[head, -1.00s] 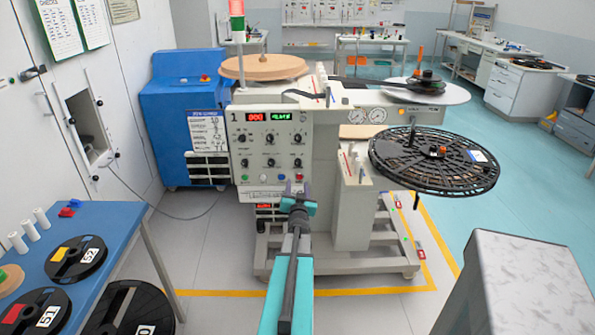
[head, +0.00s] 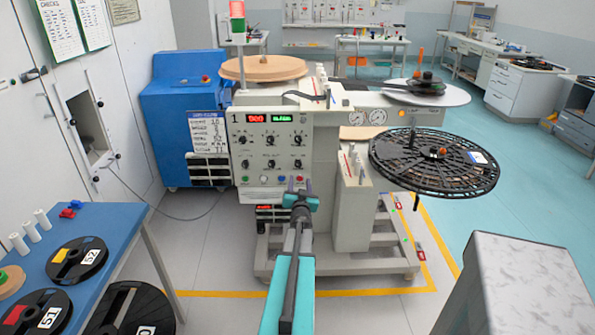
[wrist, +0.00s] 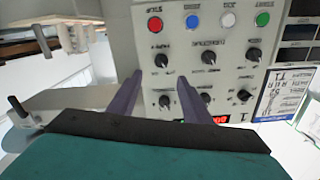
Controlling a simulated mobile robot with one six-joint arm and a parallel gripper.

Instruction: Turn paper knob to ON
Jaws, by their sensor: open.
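My gripper (head: 301,184) is open and empty in front of the lower right part of the control panel (head: 256,152). In the wrist view the panel is upside down, and my gripper (wrist: 159,77) has its two purple fingers spread. One black knob (wrist: 161,60) shows just beyond the fingertips; it is the lower right knob (head: 298,163) in the head view. Another knob (wrist: 165,100) shows between the fingers. I see no clear contact with any knob. The labels are too blurred to tell which knob is paper.
Red (wrist: 155,25), blue (wrist: 192,22), white (wrist: 227,19) and green (wrist: 262,18) buttons line the panel edge near the knobs. A black reel (head: 434,160) juts out at the right. A blue table (head: 100,222) with reels stands at left. A grey block (head: 520,285) is at front right.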

